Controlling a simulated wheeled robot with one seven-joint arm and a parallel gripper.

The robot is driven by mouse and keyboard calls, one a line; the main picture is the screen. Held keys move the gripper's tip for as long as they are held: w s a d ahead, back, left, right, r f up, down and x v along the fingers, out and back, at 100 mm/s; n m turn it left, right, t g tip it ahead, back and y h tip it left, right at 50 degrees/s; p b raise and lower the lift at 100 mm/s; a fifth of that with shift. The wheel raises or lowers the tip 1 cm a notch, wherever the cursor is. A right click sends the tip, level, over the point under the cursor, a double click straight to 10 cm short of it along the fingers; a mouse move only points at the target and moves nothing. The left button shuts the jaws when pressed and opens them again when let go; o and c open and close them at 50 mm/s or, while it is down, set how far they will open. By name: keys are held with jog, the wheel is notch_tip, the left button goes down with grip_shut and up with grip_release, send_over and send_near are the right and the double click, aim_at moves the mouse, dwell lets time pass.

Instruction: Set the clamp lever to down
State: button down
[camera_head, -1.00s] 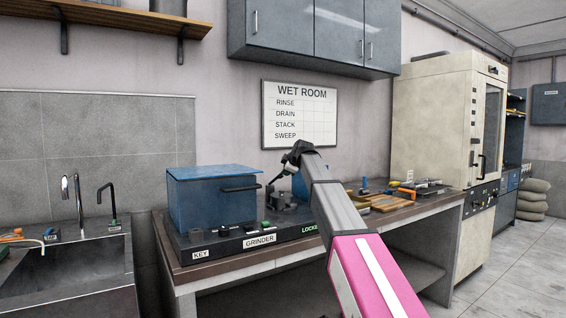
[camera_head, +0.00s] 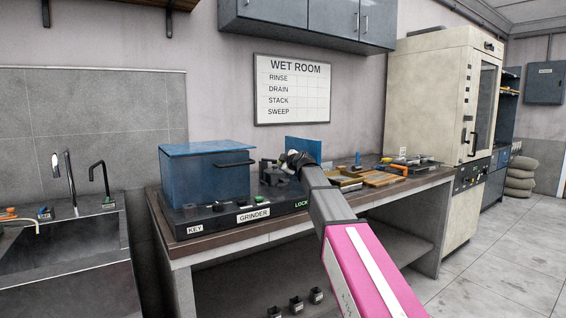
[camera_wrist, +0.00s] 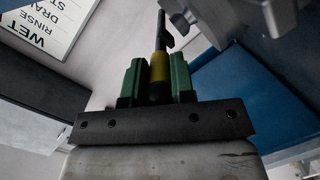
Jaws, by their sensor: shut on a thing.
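In the wrist view, the clamp lever (camera_wrist: 158,68) is a dark rod with a yellow grip. My gripper (camera_wrist: 157,80) has green fingers, one on each side of the yellow grip, and is shut on it. In the head view, my gripper (camera_head: 295,160) is at the grinder, right of the blue box; its fingers and the lever are too small and covered to make out. The grinder's dark base (camera_head: 222,224) carries the labels KEY, GRINDER and a partly hidden one starting LOCK.
The blue box (camera_head: 205,180) with a black handle stands left of my gripper. A blue panel (camera_head: 304,146) is just behind it. Tools and a wooden board (camera_head: 380,179) lie on the bench to the right. A sink (camera_head: 65,240) is at the left.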

jog(key=c, duration=1)
grip_release()
jog(key=shift+o, duration=0.2)
jog(key=v, duration=1)
jog(key=shift+s+d, duration=0.2)
jog(key=shift+s, duration=0.15)
